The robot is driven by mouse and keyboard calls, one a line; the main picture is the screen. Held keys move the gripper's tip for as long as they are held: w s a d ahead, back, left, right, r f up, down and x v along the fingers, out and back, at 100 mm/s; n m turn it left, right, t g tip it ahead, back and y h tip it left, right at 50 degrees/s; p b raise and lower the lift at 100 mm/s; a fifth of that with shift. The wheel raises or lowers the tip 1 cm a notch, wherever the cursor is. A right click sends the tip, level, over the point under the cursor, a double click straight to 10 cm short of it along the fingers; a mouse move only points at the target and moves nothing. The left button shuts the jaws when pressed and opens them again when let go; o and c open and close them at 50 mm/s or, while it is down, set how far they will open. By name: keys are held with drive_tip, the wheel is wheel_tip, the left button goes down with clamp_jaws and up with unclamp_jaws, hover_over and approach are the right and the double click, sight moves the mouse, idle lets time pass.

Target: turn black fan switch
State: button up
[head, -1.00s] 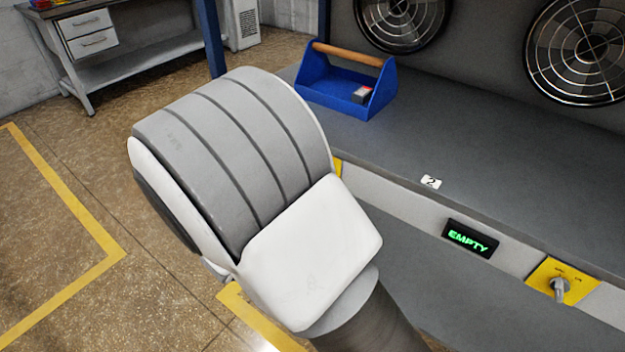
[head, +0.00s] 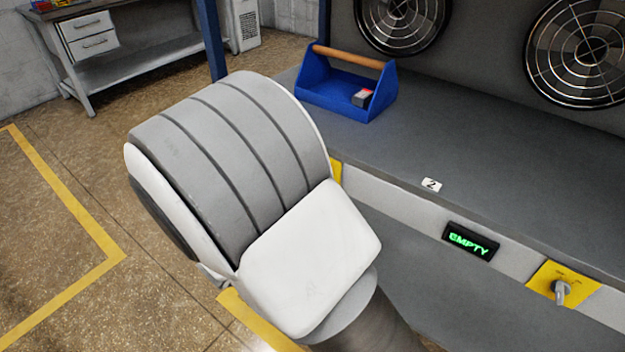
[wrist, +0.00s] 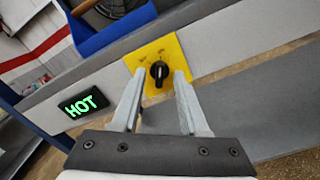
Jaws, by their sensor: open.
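The black fan switch (wrist: 159,72) sits on a yellow plate (wrist: 166,50) on the front rail in the wrist view. My gripper (wrist: 156,88) is open in the wrist view. Its two fingers point at the plate, with the switch showing between their tips. I cannot tell whether the fingers touch the switch or the plate. In the head view my arm hides that part of the rail, with only a yellow edge (head: 335,170) showing beside it. A different, grey switch (head: 561,291) on a yellow plate is at the right of the head view.
A green HOT display (wrist: 84,102) is left of the black switch. A green EMPTY display (head: 470,240) is on the rail in the head view. A blue tote (head: 330,92) with a wooden handle stands on the grey shelf (head: 480,150), below two round fans (head: 578,52).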

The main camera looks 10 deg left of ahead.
drive_tip(key=p+v, duration=0.2)
drive_tip(key=v, duration=1.4)
drive_tip(key=shift+s, duration=0.4)
drive_tip(key=shift+a, duration=0.1)
drive_tip(key=w+d+r+m+g+h, duration=0.3)
drive_tip(key=w+d+m+g, duration=0.1)
drive_tip(key=d, duration=0.4)
drive_tip(key=s+d+r+m+g+y, duration=0.25)
drive_tip(key=d+m+g, duration=0.4)
drive_tip(key=d, duration=0.45)
drive_tip(key=s+d+r+m+g+y, duration=0.1)
drive_tip(key=d+r+m+g+y, duration=0.15)
drive_tip(key=d+m+g, duration=0.5)
drive_tip(key=s+d+r+m+t+y+p, duration=0.1)
drive_tip(key=d+r+m+t+y+p, duration=0.1)
drive_tip(key=r+p, duration=0.4)
drive_tip(key=s+d+r+m+t+y+p, duration=0.2)
drive_tip(key=d+r+m+t+p, duration=0.3)
drive_tip(key=r, duration=0.7)
drive_tip(key=shift+r+y+p, duration=0.15)
drive_tip(key=shift+y+p, duration=0.35)
drive_tip(key=shift+p, duration=0.75)
